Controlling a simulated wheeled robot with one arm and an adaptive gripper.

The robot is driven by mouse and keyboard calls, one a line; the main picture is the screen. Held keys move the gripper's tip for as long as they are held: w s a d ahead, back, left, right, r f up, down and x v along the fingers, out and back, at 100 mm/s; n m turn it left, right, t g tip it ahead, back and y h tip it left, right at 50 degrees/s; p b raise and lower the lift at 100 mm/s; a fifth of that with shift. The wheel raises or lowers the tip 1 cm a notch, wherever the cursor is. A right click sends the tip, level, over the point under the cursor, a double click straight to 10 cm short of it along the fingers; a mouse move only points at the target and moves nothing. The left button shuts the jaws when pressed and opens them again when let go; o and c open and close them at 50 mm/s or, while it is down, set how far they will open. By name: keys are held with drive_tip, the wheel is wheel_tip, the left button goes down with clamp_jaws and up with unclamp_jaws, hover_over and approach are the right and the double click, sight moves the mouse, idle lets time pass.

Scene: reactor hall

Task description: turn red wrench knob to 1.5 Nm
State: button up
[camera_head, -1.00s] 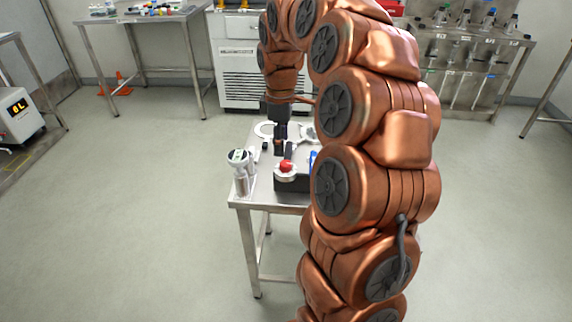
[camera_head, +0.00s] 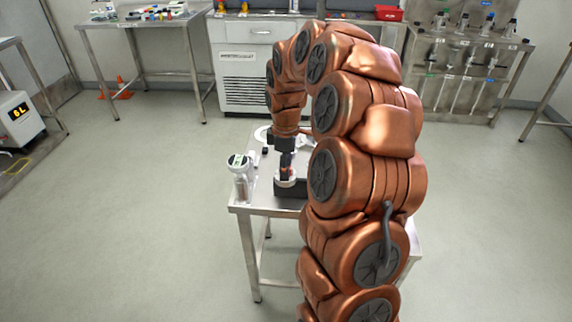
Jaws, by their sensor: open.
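The red wrench knob (camera_head: 285,171) shows only in small part, on a white ring (camera_head: 286,183) at the top of a dark block (camera_head: 289,190). The block stands on a small steel table (camera_head: 262,201). My gripper (camera_head: 286,166) points down from my copper arm and is right at the knob, with its fingers over or around it. It hides most of the knob. I cannot tell whether the fingers touch it. No torque reading can be made out.
A silver device with a round display (camera_head: 239,165) stands on the table just left of the block. A white ring-shaped part (camera_head: 263,135) lies at the table's back. My arm covers the table's right side. The floor around is clear.

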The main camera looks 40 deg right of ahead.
drive_tip(key=shift+c, duration=0.5)
clamp_jaws()
drive_tip(key=shift+f+m+b, duration=0.1)
drive_tip(key=shift+m+b, duration=0.25)
drive_tip(key=shift+m, duration=0.05)
drive_tip(key=shift+m+b, duration=0.75)
drive_tip(key=shift+m, duration=0.25)
drive_tip(key=m+b, duration=0.1)
drive_tip(key=m, duration=0.1)
drive_tip(key=shift+f+m, duration=0.1)
drive_tip(key=shift+m, duration=0.2)
drive_tip(key=m+b, duration=0.3)
drive_tip(key=m, duration=0.3)
drive_tip(key=shift+r+m, duration=0.2)
drive_tip(key=shift+m, duration=0.1)
